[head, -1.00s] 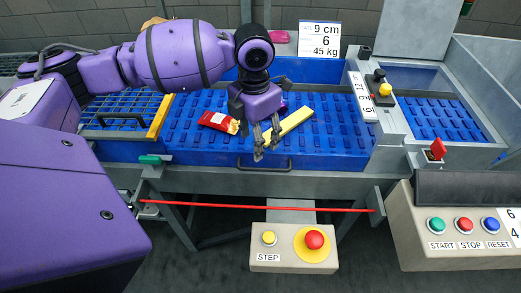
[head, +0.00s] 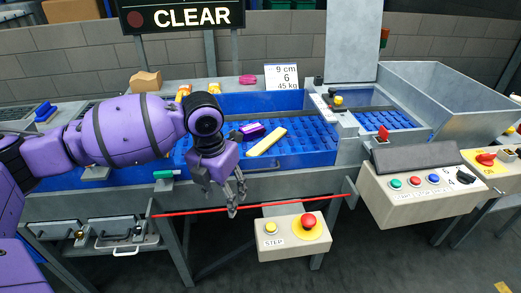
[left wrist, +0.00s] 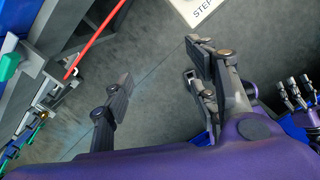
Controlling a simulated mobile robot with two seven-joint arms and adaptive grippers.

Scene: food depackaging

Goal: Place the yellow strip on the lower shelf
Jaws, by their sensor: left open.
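The yellow strip (head: 267,141) lies flat and slanted on the blue ribbed tray (head: 312,141). My left gripper (head: 233,196) is open and hangs in front of the machine's front edge, apart from the strip. In the left wrist view my left gripper (left wrist: 158,72) has its fingers spread with only grey floor between them. Another metal-fingered gripper, seemingly my right one (left wrist: 297,92), shows at the right edge of that view; its opening is unclear. I cannot tell which surface is the lower shelf; low handled compartments (head: 117,238) show below the machine at left.
A purple packet (head: 252,131) lies beside the strip. A red bar (head: 300,204) runs along the machine's front, close to my left gripper. The STEP box (head: 290,243) with yellow and red buttons and the control panel (head: 415,192) stand out in front. Floor below is clear.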

